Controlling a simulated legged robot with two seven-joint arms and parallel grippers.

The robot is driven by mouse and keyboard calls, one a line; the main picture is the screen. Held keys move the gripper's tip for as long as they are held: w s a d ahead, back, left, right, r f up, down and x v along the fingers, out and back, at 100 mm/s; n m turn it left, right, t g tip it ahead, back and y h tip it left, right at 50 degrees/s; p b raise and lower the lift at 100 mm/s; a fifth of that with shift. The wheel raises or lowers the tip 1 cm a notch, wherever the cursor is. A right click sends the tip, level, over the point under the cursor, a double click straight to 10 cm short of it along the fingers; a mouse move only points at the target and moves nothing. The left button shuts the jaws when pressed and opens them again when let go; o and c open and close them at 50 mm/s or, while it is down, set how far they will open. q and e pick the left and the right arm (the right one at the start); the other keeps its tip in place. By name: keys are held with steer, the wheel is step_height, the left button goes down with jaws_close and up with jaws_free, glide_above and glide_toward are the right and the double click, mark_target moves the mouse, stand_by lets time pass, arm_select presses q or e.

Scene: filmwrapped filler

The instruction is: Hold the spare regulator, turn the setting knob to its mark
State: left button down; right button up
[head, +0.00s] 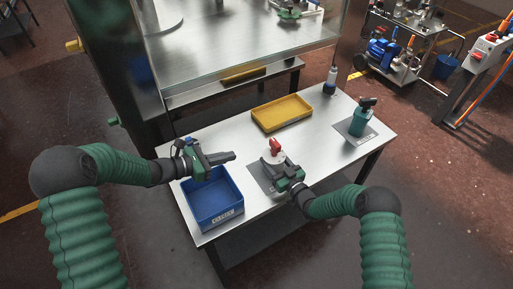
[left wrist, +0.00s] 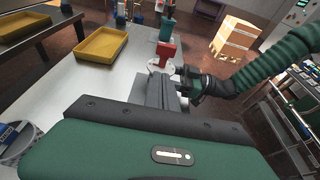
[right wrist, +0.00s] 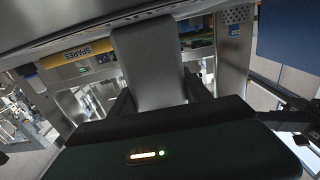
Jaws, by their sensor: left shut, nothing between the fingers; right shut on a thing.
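The spare regulator has a red knob (head: 275,146) on top of a pale round part (head: 272,159); it stands at a grey mat (head: 256,179) on the table. My right gripper (head: 282,170) is shut on its body from the near side. In the right wrist view the grey body (right wrist: 150,65) fills the space between the fingers. My left gripper (head: 232,156) is shut and empty, left of the knob and apart from it. In the left wrist view its fingers (left wrist: 160,88) point toward the red knob (left wrist: 167,52). The setting mark cannot be made out.
A blue bin (head: 212,222) stands at the table's left, below my left gripper. A yellow tray (head: 282,125) lies behind the regulator. A teal bottle-like device (head: 357,124) on a mat and a small dark bottle (head: 331,82) stand right. The table's right front is clear.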

mark_target(270, 144)
arm_select(q)
steer(key=x, duration=0.9)
steer(key=r+x, duration=0.1)
steer(key=x, duration=0.3)
steer(key=shift+w+d, duration=0.3)
steer(key=shift+d, duration=0.2)
steer(key=shift+w+r+m+g+h, duration=0.1)
steer(key=shift+w+m+g+h, duration=0.15)
steer(key=shift+m+g+h, duration=0.25)
steer(key=shift+w+d+m+g+h, duration=0.2)
steer(key=shift+w+m+g, duration=0.2)
steer(key=shift+w, duration=0.4)
steer(key=shift+w+d+m+g+h, duration=0.1)
steer(key=shift+w+d+m+g, duration=0.25)
steer(key=shift+w, duration=0.4)
steer(key=shift+w+d+m+g+h, duration=0.1)
steer(key=shift+w+m+g, duration=0.15)
steer(key=shift+w+g, duration=0.4)
steer(key=shift+w+a, duration=0.1)
steer(key=shift+a, duration=0.1)
